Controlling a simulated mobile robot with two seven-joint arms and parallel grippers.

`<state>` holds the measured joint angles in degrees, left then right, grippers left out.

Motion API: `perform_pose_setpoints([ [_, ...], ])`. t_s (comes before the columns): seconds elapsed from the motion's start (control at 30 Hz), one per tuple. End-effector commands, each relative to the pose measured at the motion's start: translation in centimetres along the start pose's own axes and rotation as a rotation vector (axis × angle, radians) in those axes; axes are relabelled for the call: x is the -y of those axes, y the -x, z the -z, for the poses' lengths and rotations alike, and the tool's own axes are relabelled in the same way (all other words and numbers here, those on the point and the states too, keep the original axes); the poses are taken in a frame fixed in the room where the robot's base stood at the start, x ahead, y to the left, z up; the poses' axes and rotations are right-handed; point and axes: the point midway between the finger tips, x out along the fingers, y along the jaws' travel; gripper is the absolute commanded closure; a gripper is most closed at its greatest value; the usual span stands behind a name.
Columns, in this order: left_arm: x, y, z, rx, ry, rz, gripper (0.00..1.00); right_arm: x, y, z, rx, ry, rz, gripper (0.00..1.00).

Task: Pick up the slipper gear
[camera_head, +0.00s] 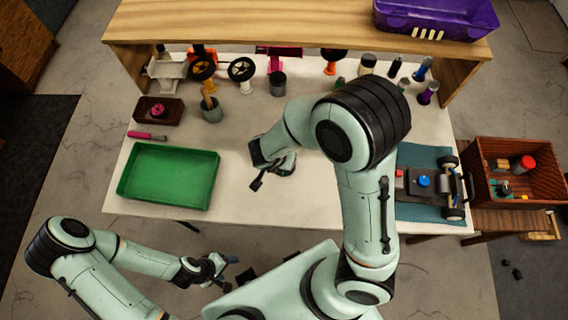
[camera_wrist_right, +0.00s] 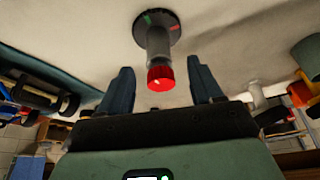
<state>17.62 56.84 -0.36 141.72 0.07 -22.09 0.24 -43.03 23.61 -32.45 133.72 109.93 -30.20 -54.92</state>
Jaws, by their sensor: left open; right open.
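I cannot tell for sure which part is the slipper gear. In the right wrist view, a part with a dark disc, a grey shaft and a red tip (camera_wrist_right: 160,78) stands on the white table, between and beyond my right gripper's (camera_wrist_right: 160,66) open fingers. The fingers do not appear to grip it. In the head view, my right gripper (camera_head: 257,184) is low over the table's middle, and its arm hides part of the area. A pink, gear-like part (camera_head: 159,111) sits in a small brown tray (camera_head: 177,120) at the table's left. My left gripper (camera_head: 222,268) is open and empty before the table's front edge.
A green tray (camera_head: 168,176) lies at the table's left front, with a pink-handled tool (camera_head: 147,135) behind it. A car chassis (camera_head: 424,182) rests on a teal mat (camera_head: 418,213) at the right. Several parts and bottles stand under the wooden shelf (camera_head: 270,25). A wooden crate (camera_head: 545,160) is further right.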

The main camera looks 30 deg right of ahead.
Motion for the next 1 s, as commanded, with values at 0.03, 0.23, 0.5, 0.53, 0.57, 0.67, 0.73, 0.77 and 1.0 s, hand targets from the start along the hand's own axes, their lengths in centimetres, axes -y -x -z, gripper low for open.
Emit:
perform_pose_setpoints([
  [0.03,0.2,-0.4,-0.2,0.002,0.001,0.001,0.31,-0.1,-0.6,-0.1,0.0,0.0,-0.001,0.35],
  [0.23,1.3,-2.5,-1.1,0.016,0.005,0.005,0.31,-0.4,-3.8,0.0,0.0,0.0,-0.003,0.35],
  [0.5,1.5,-3.1,-1.3,0.019,0.006,0.007,0.31,-0.2,-5.0,0.3,-0.001,-0.001,0.001,0.35],
  [0.53,1.5,-3.0,-1.3,0.019,0.006,0.007,0.31,-0.2,-5.0,0.3,-0.001,-0.001,0.002,0.35],
  [0.57,1.5,-3.0,-1.2,0.019,0.006,0.006,0.31,-0.2,-4.9,0.3,-0.001,-0.001,0.002,0.35],
  [0.67,1.5,-3.0,-1.2,0.018,0.006,0.006,0.31,-0.2,-4.9,0.3,-0.001,-0.001,0.002,0.45],
  [0.73,1.5,-3.0,-1.2,0.018,0.006,0.006,0.31,-0.2,-4.9,0.3,-0.001,-0.001,0.001,0.68],
  [0.77,1.5,-3.0,-1.2,0.018,0.006,0.006,0.31,-0.2,-4.9,0.3,-0.001,-0.001,0.002,0.77],
  [1.0,1.5,-3.0,-1.2,0.018,0.006,0.006,0.31,-0.2,-4.9,0.3,-0.001,-0.001,0.002,0.94],
])
